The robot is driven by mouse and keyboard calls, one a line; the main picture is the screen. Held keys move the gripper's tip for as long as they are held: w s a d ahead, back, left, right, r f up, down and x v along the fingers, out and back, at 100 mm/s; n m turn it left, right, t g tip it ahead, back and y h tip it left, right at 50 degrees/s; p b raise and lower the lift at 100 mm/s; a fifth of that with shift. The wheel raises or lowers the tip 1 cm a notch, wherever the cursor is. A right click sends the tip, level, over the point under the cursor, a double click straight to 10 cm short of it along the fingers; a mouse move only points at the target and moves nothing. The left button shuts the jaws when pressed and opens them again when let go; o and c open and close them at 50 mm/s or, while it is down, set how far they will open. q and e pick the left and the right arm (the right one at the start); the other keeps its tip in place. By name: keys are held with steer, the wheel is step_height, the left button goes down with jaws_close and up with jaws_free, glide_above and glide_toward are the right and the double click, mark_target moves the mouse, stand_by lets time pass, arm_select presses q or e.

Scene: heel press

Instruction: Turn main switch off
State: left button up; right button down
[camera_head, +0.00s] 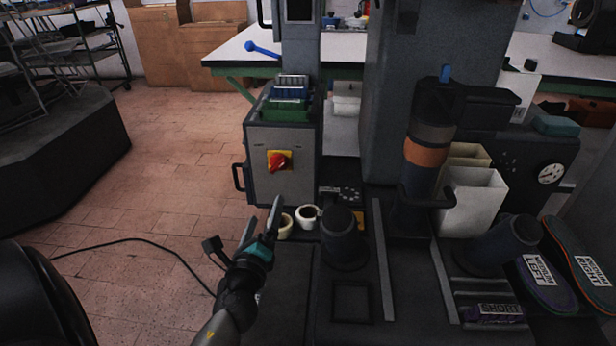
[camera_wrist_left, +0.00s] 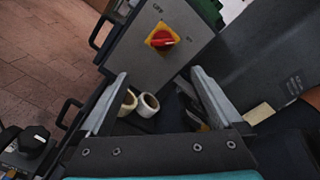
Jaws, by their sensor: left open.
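The main switch (camera_head: 278,162) is a red rotary knob on a yellow plate. It is on the front of a grey cabinet (camera_head: 290,190) with a dark handle at its left. In the left wrist view the knob (camera_wrist_left: 161,40) lies ahead of the fingers, with "OFF" lettering on the panel above left and smaller lettering at right. The knob's grip looks tilted, pointing toward the right. My left gripper (camera_head: 264,218) is open and empty, in front of and below the switch, apart from it. It also shows in the left wrist view (camera_wrist_left: 165,95). My right gripper is not in view.
Green and blue bins (camera_head: 288,105) sit on the cabinet. Floor at left is open, with a black cable (camera_head: 150,241).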

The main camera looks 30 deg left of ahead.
arm_select(q)
glide_toward(278, 169)
steer(key=w, duration=0.1)
steer(key=b+x, duration=0.1)
steer(key=x, duration=0.4)
steer(key=shift+w+a, duration=0.25)
steer(key=shift+a, duration=0.1)
steer(key=shift+x, duration=0.85)
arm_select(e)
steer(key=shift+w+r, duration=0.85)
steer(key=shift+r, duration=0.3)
arm_select(q)
steer(key=shift+c, duration=0.2)
steer(key=c, duration=1.3)
